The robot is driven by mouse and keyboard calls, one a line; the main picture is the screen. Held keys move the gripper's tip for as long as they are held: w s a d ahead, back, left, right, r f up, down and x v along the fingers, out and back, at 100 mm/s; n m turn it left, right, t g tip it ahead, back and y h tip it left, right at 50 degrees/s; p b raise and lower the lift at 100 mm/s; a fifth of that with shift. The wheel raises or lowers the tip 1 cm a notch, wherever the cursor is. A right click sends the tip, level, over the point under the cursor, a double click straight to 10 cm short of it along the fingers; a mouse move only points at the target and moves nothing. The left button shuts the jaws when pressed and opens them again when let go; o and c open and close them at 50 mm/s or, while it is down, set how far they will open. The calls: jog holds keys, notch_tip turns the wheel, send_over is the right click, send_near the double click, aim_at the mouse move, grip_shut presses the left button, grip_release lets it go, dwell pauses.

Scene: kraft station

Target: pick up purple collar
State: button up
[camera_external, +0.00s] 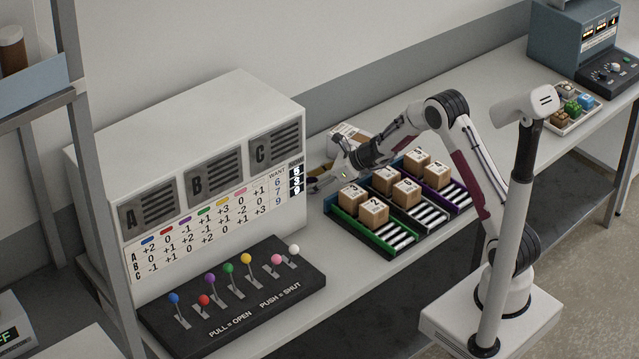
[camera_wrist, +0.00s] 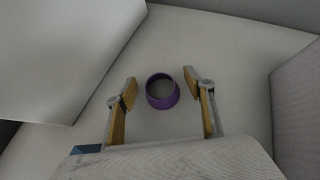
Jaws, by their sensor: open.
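The purple collar (camera_wrist: 161,103) is a short round ring with a grey inside. In the wrist view it stands on the pale table top (camera_wrist: 200,45), a little ahead of and between my fingertips. My gripper (camera_wrist: 158,90) is open, with one yellow-padded finger on each side of the collar. A gap shows on both sides, so the fingers look apart from it. In the external view my gripper (camera_external: 330,178) is low beside the right end of the white cabinet. I cannot make out the collar there.
The white cabinet (camera_external: 190,130) stands close to my gripper. A white box (camera_external: 350,135) is behind it. The rack of brown boxes (camera_external: 385,240) is at its right. A black lever panel (camera_external: 235,300) lies in front of the cabinet. In the wrist view, pale walls (camera_wrist: 60,50) flank the collar.

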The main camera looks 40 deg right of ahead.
dwell(0.3)
jog(key=c, duration=0.7)
jog(key=shift+c, duration=0.2)
jog(key=shift+r, duration=0.1)
notch_tip(320, 180, up, 10)
dwell(0.4)
dwell(0.5)
